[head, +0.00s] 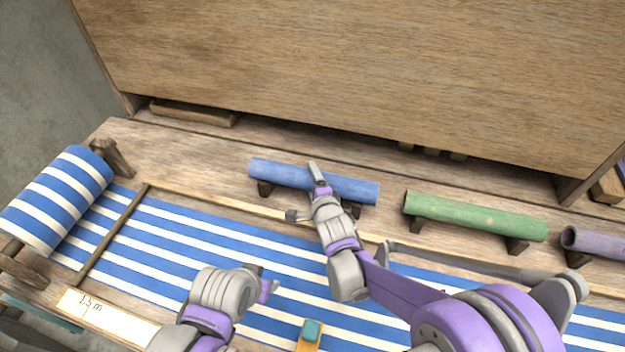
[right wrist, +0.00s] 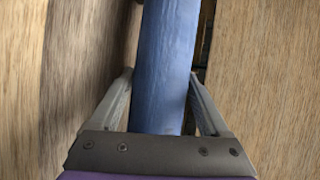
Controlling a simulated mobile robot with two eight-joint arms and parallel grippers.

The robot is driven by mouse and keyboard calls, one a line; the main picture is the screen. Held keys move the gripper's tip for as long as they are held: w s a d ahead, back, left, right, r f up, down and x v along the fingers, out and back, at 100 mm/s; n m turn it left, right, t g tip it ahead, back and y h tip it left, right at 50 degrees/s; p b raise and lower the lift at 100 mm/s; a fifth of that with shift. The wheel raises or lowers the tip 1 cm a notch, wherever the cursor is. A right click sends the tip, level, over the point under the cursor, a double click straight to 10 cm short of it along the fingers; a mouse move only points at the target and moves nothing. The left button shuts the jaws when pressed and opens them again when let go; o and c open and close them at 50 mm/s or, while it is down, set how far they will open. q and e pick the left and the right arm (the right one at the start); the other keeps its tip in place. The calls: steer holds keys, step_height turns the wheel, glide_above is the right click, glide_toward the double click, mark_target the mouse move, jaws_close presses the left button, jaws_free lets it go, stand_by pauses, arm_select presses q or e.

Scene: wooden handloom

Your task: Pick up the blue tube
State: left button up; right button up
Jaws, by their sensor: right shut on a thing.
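The blue tube (head: 275,174) lies at the back of the loom, level with its dark wooden rests; I cannot tell whether it still touches them. My right gripper (head: 317,178) is over the tube's middle and shut on it. In the right wrist view the blue tube (right wrist: 163,65) runs between the two fingers of the right gripper (right wrist: 160,100), and its near end is hidden by the gripper body. My left gripper (head: 268,282) is above the striped cloth, away from the tube. Its finger gap does not show clearly.
A green tube (head: 475,217) and a purple tube (head: 597,243) lie on rests to the right. Blue-and-white striped cloth (head: 185,232) covers the loom, with a cloth roll (head: 60,200) at left. A tall wooden panel (head: 350,70) stands close behind the tubes.

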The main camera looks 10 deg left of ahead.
jaws_close()
steer(key=shift+r, duration=0.15)
